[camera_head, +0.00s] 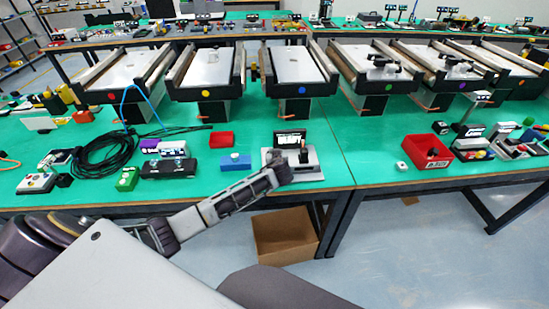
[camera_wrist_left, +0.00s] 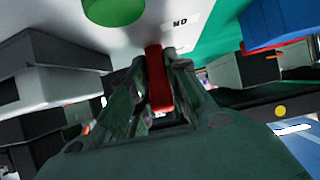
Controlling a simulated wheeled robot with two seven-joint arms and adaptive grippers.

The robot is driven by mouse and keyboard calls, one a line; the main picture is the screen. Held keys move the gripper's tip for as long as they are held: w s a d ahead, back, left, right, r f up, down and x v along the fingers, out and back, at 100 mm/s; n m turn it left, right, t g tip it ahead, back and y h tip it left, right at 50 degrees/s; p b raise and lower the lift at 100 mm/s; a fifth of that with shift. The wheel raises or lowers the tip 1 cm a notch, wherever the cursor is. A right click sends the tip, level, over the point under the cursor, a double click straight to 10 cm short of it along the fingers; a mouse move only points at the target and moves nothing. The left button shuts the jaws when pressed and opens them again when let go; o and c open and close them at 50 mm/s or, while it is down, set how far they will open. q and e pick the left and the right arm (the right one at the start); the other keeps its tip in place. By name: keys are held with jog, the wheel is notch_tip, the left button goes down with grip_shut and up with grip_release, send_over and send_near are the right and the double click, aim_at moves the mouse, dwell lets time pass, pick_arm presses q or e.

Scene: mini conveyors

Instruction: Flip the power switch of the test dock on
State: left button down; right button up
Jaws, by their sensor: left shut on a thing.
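The test dock (camera_head: 312,172) is a grey plate with a dark display panel (camera_head: 290,139) at its back, near the front edge of the green table. My left arm reaches in from the left, and my left gripper (camera_head: 281,172) is at the dock and hides part of it. In the left wrist view my left gripper (camera_wrist_left: 163,102) is shut on a narrow red switch lever (camera_wrist_left: 158,80) on the pale dock surface. A round green button (camera_wrist_left: 113,9) sits beyond it. The lever's exact position is hard to tell. My right gripper is not in view.
A blue box (camera_head: 235,162) stands just left of the dock, with a red tray (camera_head: 221,140) behind it. Coiled black cable (camera_head: 100,157) lies farther left. A red bin (camera_head: 427,154) stands to the right. Several mini conveyors line the back. An open cardboard box (camera_head: 285,238) is on the floor below.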

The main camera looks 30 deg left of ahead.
pick_arm(q)
jog(key=c, duration=1.4)
grip_release()
jog(key=shift+o, duration=0.2)
jog(key=shift+s, duration=0.1)
jog(key=shift+v, duration=5.9)
jog(key=shift+s+f, duration=0.15)
